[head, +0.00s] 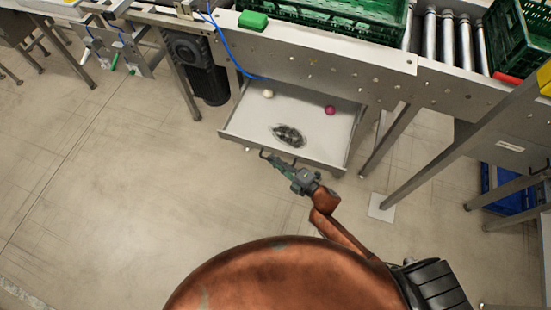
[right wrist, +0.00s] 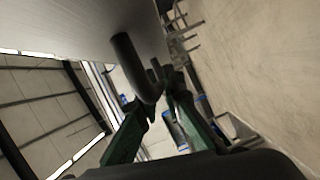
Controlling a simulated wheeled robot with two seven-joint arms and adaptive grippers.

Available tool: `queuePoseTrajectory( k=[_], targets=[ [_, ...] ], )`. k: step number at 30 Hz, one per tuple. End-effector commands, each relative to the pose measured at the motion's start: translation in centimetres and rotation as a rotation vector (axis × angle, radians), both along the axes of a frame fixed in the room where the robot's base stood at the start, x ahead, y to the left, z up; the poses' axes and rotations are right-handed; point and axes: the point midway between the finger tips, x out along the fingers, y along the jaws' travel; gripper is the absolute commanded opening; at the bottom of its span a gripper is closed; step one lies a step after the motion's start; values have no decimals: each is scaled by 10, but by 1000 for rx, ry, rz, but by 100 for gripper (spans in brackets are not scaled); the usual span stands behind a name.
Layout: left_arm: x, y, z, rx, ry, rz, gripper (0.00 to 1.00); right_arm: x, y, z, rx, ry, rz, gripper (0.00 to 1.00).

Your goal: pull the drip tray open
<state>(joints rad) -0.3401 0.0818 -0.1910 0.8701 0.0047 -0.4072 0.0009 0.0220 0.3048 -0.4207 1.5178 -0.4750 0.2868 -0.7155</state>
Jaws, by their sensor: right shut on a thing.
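The drip tray (head: 298,112) is a shallow light-grey metal drawer below the conveyor frame, and it stands pulled out toward me. A white ball (head: 267,93), a dark pink ball (head: 330,110) and a dark grey heap (head: 288,135) lie in it. My right gripper (head: 271,159) is at the tray's front edge, shut on its dark bar handle. In the right wrist view, the curved black handle (right wrist: 130,68) lies between the green fingers of my right gripper (right wrist: 160,100). My left gripper is not in view.
Green crates (head: 335,15) stand on the conveyor above, beside rollers (head: 447,38). A blue cable (head: 232,57) hangs over the tray's back left. The floor (head: 120,190) at front left is clear.

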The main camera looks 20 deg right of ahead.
Motion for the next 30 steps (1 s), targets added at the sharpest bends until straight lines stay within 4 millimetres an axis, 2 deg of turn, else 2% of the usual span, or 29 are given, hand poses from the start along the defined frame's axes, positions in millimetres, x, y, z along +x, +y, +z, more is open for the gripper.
queuePoseTrajectory(
  k=[1,2,9,20,23,30],
  targets=[
    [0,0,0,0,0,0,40,0,-1,-2,-3,4,-2,0],
    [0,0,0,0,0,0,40,0,-1,-2,-3,4,-2,9],
    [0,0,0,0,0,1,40,0,-1,-1,-1,2,-2,26],
    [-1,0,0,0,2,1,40,-4,-4,0,-1,1,-2,26],
    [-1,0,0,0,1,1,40,-15,-12,0,-2,3,-2,26],
    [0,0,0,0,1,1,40,-57,-39,4,-3,4,-2,26]
  ],
)
